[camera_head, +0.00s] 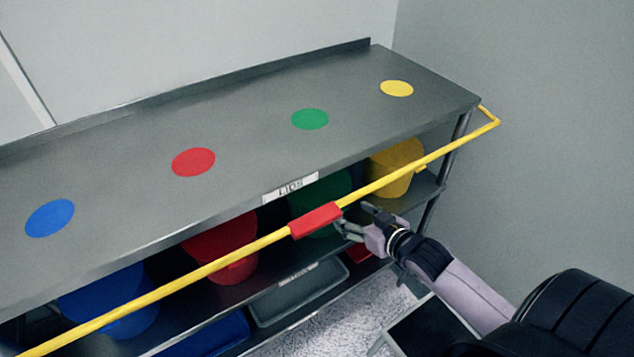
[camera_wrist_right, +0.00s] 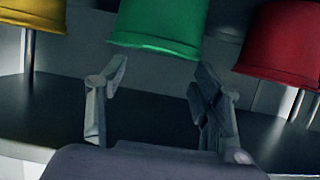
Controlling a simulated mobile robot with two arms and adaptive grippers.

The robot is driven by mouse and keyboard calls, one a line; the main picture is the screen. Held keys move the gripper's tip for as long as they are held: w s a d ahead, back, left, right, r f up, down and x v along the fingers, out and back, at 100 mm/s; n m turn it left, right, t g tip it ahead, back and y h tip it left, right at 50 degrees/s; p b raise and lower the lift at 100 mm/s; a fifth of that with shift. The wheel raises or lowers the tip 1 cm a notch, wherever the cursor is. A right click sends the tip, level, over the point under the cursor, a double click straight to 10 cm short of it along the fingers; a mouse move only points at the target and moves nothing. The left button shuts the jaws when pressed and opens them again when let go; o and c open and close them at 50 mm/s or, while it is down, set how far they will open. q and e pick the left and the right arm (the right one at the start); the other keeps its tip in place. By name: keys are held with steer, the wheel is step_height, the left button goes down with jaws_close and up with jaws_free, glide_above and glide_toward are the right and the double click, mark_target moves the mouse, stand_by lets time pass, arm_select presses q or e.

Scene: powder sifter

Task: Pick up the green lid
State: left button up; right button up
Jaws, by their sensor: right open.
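A flat green disc (camera_head: 310,119) lies on the grey metal table top; I cannot tell whether it is a lid or a painted mark. Below the top, a green tub (camera_head: 325,188) stands on the shelf, partly hidden by the rail. It also shows in the right wrist view (camera_wrist_right: 158,25), just beyond my fingertips. My right gripper (camera_head: 353,216) is open and empty, in front of the shelf and lower than the disc, near the red sleeve on the yellow rail. Its spread fingers show in the wrist view (camera_wrist_right: 162,75). My left gripper is not in view.
The yellow rail (camera_head: 215,262) with a red sleeve (camera_head: 316,220) runs along the table front. Blue (camera_head: 50,218), red (camera_head: 193,162) and yellow (camera_head: 397,88) discs lie on the top. Red (camera_head: 222,242), yellow (camera_head: 394,160) and blue tubs stand underneath. A grey bin (camera_head: 298,289) is lower.

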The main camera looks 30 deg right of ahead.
mark_target(344, 209)
steer(key=p+x, duration=0.1)
steer(key=x, duration=0.4)
steer(key=shift+d+f, duration=0.1)
steer(key=shift+f, duration=0.15)
steer(key=shift+c, duration=0.6)
steer(key=c, duration=1.1)
steer(key=shift+r, duration=0.15)
